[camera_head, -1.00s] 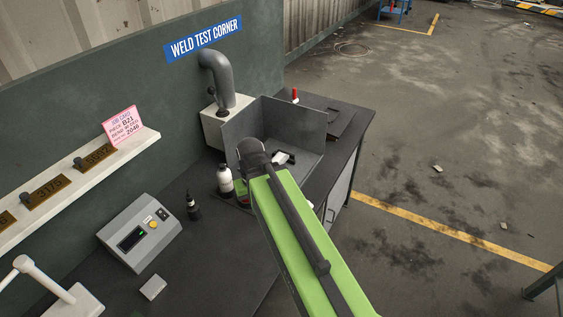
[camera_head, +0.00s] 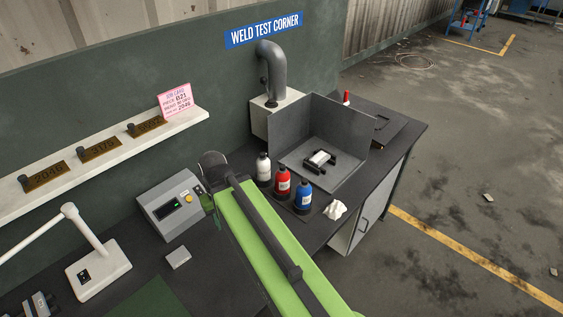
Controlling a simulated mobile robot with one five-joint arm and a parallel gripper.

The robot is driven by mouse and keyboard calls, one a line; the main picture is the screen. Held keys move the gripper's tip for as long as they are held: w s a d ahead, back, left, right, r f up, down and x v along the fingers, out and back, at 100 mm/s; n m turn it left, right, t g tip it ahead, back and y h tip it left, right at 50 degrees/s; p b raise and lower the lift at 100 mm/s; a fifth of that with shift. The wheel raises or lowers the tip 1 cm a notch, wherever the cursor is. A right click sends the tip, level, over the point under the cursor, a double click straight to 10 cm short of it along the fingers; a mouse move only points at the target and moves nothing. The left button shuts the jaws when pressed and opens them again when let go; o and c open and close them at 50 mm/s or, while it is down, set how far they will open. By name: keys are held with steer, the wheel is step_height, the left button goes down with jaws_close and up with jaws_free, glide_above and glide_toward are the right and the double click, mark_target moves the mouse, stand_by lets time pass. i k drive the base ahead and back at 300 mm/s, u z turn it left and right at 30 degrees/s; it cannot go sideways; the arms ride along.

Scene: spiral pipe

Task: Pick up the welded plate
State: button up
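A small pale plate (camera_head: 320,158) lies on a dark holder inside the grey open-topped booth (camera_head: 345,130); it looks like the welded plate, but the weld is too small to make out. My green arm (camera_head: 265,245) reaches over the bench, its far end by the grey control box (camera_head: 168,208), left of the booth and apart from the plate.
White (camera_head: 263,168), red (camera_head: 282,182) and blue (camera_head: 303,195) bottles stand between my arm and the booth. A crumpled white cloth (camera_head: 335,209) lies near the bench edge. A white lamp (camera_head: 98,262) stands at left. A shelf (camera_head: 110,150) holds brass number tags.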

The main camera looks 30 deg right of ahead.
mark_target(318, 160)
steer(key=u, duration=0.35)
steer(key=k, duration=0.1)
steer(key=u, duration=2.7)
steer(key=k, duration=2.5)
steer(key=z, duration=0.95)
steer(key=i, duration=1)
steer(key=u, duration=0.15)
